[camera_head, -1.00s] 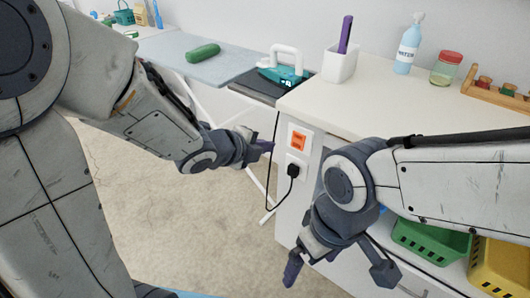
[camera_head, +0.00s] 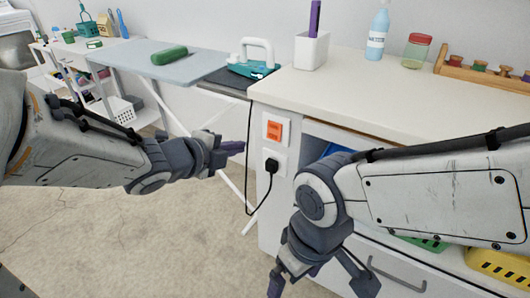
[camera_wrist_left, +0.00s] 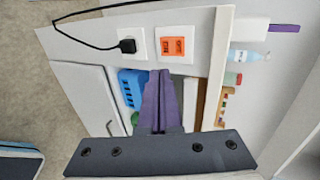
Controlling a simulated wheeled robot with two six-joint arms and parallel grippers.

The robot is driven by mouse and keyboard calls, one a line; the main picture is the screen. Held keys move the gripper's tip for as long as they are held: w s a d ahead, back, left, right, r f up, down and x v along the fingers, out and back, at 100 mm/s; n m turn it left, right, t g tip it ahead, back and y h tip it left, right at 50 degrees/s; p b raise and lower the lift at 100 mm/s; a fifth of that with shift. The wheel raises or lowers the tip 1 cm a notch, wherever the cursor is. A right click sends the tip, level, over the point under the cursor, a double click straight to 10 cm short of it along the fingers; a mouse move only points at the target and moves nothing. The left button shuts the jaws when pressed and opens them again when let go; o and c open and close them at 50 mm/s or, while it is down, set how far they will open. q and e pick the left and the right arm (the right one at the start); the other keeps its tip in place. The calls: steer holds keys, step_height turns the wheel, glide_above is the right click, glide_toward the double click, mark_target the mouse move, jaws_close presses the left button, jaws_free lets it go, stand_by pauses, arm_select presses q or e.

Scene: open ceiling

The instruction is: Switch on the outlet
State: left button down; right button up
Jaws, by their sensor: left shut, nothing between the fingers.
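The outlet switch (camera_head: 274,130) is an orange two-part rocker on a white plate, on the side of the white counter cabinet. It also shows in the left wrist view (camera_wrist_left: 174,47). Below it in the head view, a black plug (camera_head: 271,165) sits in a white socket plate. My left gripper (camera_head: 238,147) appears just left of the switch and slightly lower. Its purple fingers (camera_wrist_left: 161,98) are shut and empty. They point toward the cabinet, and no contact with the switch is visible. My right gripper (camera_head: 318,284) hangs low in front of the cabinet, with its fingers spread.
The counter (camera_head: 345,92) holds a pen cup (camera_head: 311,51), a bottle (camera_head: 377,35) and a jar (camera_head: 416,51). Open floor lies left of the cabinet.

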arm_select(q)
steer(key=shift+s+f+b, duration=0.25)
steer(key=shift+f+b, duration=0.35)
steer(key=shift+b, duration=0.3)
arm_select(e)
step_height(320, 180, down, 3)
steer(key=shift+f, duration=0.1)
arm_select(q)
steer(key=p, duration=0.6)
glide_toward(273, 139)
steer(key=x, duration=0.5)
steer(key=shift+w+f, duration=0.15)
steer(key=shift+f, duration=0.25)
steer(key=shift+w+d, duration=0.25)
steer(key=shift+w, duration=0.2)
arm_select(e)
steer(key=shift+r, duration=2.75)
